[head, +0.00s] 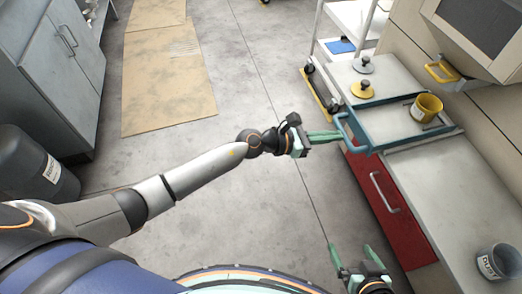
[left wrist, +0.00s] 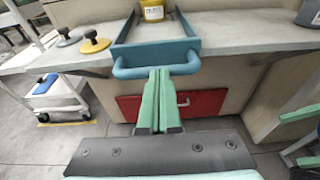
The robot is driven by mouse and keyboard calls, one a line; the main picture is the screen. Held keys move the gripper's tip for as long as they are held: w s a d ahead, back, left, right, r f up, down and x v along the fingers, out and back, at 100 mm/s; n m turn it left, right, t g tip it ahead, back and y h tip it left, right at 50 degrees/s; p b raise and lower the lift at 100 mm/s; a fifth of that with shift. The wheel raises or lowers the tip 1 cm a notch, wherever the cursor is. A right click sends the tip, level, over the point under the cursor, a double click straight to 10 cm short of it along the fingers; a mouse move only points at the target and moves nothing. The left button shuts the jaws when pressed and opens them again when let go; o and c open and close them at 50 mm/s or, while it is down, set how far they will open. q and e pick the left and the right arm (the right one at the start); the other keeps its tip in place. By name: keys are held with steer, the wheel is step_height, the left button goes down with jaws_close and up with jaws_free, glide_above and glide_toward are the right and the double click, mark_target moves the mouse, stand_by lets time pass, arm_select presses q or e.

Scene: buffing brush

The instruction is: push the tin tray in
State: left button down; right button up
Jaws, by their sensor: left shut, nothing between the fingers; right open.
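The tin tray is a shallow blue-rimmed tray (head: 395,140) on the grey bench top, with a rounded blue handle (head: 350,132) at its near end. In the left wrist view the handle (left wrist: 157,69) juts out past the bench's front edge. A yellow tin (head: 426,107) with a label stands inside the tray towards its far end. My left gripper (head: 334,136) is shut and empty, its green fingertips at the handle; whether they touch it I cannot tell. My right gripper (head: 353,254) is open and empty, low in front of the bench.
A red drawer (head: 388,200) is below the tray. Yellow (head: 362,90) and grey (head: 363,65) knobbed discs lie left of the tray. A grey labelled tin (head: 498,262) stands on the near bench top. A white trolley (head: 350,18) is behind. The floor is open.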

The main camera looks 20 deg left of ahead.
arm_select(q)
steer(key=shift+w+d+r, duration=0.1)
steer(key=shift+w+d, duration=0.35)
steer(key=shift+d, duration=0.15)
steer(key=shift+w+d, duration=0.4)
steer(key=shift+d, duration=0.2)
steer(key=shift+r, duration=0.2)
